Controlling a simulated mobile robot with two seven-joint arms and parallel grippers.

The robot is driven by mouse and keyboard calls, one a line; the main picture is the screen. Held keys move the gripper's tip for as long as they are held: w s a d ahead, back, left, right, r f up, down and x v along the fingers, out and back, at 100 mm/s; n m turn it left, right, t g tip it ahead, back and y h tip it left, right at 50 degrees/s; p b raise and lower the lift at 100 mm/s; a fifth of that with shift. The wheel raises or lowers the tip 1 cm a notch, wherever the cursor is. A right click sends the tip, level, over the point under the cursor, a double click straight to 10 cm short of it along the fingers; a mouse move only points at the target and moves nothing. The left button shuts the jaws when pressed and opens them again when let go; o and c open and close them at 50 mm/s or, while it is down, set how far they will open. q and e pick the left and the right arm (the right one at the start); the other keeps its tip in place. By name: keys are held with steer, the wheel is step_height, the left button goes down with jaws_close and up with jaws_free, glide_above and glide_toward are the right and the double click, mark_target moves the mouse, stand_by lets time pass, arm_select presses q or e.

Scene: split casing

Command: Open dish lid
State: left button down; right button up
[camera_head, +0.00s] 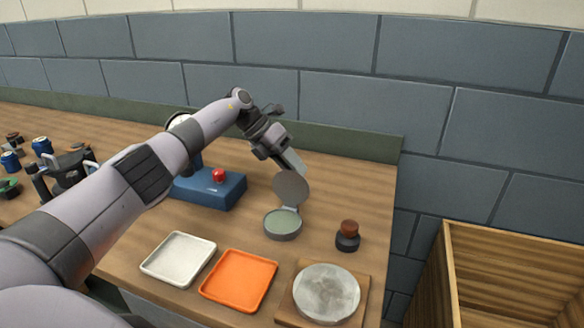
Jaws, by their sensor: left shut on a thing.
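A small round dish (283,225) with a pale green inside stands on the wooden table, right of the blue box. Its round grey lid (291,189) stands up steeply at the dish's back edge, so the dish is open. My left gripper (293,164) reaches in from the left above the dish, its fingers at the lid's upper edge. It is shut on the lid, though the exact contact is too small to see. My right gripper is not in view.
A blue box with a red button (218,175) is left of the dish. A white tray (178,258), an orange tray (239,280) and a grey disc on a board (326,293) lie in front. A dark red-brown knob (348,236) stands right. A wooden crate (510,260) is beyond the table.

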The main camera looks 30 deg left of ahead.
arm_select(q)
steer(key=shift+w+a+f, duration=0.15)
steer(key=shift+a+f, duration=0.1)
steer(key=shift+f, duration=0.55)
steer(key=c, duration=1)
jaws_free()
steer(key=shift+a, duration=0.25)
steer(key=shift+d+r+b+v, duration=0.15)
steer(key=shift+b+v, duration=0.1)
steer(key=shift+v, duration=1.55)
steer(key=shift+d+r+b+v, duration=0.1)
steer(key=shift+b+v, duration=0.1)
steer(key=shift+v, duration=1.55)
